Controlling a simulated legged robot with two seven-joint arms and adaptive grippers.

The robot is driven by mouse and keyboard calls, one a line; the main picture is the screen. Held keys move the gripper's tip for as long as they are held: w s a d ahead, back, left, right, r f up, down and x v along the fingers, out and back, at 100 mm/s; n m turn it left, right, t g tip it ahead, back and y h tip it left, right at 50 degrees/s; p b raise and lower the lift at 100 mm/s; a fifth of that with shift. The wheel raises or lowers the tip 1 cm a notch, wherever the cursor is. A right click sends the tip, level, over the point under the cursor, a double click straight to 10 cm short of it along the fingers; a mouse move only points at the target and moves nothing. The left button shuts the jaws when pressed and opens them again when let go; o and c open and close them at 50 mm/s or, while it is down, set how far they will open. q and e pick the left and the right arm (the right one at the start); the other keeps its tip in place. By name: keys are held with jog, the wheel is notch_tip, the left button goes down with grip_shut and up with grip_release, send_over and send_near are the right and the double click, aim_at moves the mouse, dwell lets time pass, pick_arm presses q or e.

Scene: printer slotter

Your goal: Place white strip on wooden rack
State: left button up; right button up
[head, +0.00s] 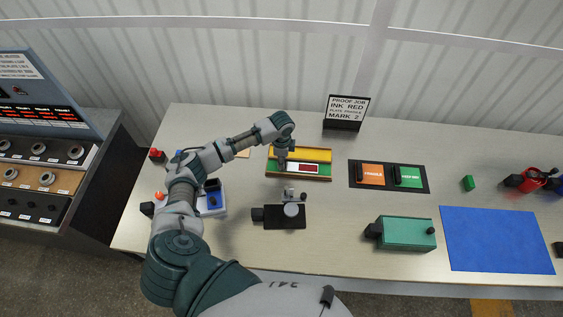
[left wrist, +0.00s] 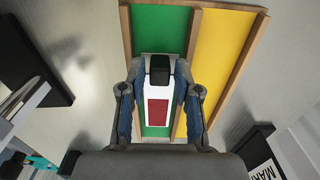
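The wooden rack (head: 299,149) lies at the middle back of the table, with a yellow lane and a green lane; in the left wrist view the rack (left wrist: 188,50) runs away from the camera. The white strip (left wrist: 149,112) has a red rectangle and a black block on it. It lies along the green lane, and also shows in the head view (head: 293,166). My right gripper is not in view.
A sign (head: 345,112) stands behind the rack. A black tray (head: 388,187) with orange and green plates lies to its right. A black device (head: 285,216) is in front, a green box (head: 407,233) and a blue mat (head: 500,239) are to the right.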

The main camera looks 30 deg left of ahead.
pick_arm(q)
notch_tip(320, 180, up, 10)
jog(key=shift+r, duration=0.2)
dwell(0.5)
